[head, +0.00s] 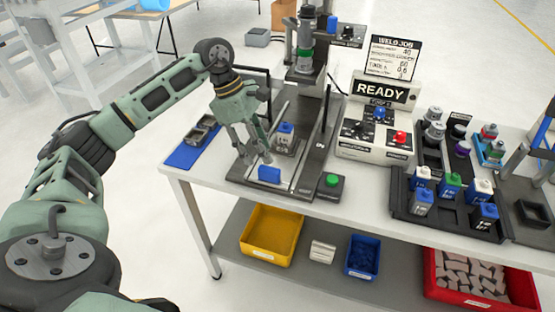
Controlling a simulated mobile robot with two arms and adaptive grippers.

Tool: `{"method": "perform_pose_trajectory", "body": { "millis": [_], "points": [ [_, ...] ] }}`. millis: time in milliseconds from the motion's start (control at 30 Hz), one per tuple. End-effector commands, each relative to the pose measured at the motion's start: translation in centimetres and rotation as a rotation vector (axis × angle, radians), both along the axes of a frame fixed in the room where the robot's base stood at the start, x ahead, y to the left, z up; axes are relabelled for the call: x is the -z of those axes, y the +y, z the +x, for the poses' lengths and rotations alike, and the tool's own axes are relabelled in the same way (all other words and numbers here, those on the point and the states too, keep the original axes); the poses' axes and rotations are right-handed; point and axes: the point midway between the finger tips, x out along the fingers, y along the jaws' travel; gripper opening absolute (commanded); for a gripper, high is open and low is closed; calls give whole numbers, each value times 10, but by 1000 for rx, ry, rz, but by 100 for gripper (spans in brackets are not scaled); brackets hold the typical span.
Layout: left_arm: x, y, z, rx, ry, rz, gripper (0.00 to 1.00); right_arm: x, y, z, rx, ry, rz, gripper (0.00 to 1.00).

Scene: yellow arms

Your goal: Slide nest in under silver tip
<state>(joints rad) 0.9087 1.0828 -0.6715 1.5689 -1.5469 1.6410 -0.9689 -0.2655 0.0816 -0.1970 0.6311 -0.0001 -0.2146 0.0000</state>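The nest (290,148) is a grey block on the dark slide base of the press, in front of the press column. A white part with a blue top (285,128) sits in it. A blue handle-like block (269,174) is at the front of the slide. The silver tip (304,64) hangs from the press behind and above the nest. My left gripper (256,159) points down with its fingers apart, just above and behind the blue block. No grip on it shows; contact is unclear. The gripper partly hides the nest's left side. My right gripper is out of view.
A green button (331,181) is at the right of the slide. The READY control box (380,130) stands behind it. A blue mat (187,154) with grey parts lies left. Bins are on the lower shelf.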

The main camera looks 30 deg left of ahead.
Motion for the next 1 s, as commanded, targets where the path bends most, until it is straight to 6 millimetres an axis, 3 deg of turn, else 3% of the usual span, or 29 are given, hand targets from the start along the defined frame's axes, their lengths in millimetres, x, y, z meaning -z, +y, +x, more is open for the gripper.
{"method": "perform_pose_trajectory", "body": {
  "millis": [200, 333, 467, 700, 800, 1000],
  "points": [
    [31, -15, 2, 3, 4, -5, 38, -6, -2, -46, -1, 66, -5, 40],
    [49, -22, 3, 2, 4, -5, 38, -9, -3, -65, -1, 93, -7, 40],
    [61, -27, 5, 2, 1, -4, 38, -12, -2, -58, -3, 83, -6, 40],
    [66, -29, 6, 0, 0, -5, 38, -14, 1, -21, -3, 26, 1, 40],
    [66, -29, 6, 0, 0, -5, 38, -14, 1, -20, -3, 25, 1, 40],
    [66, -29, 6, 0, 0, -5, 20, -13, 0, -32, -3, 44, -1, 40]
  ]
}}
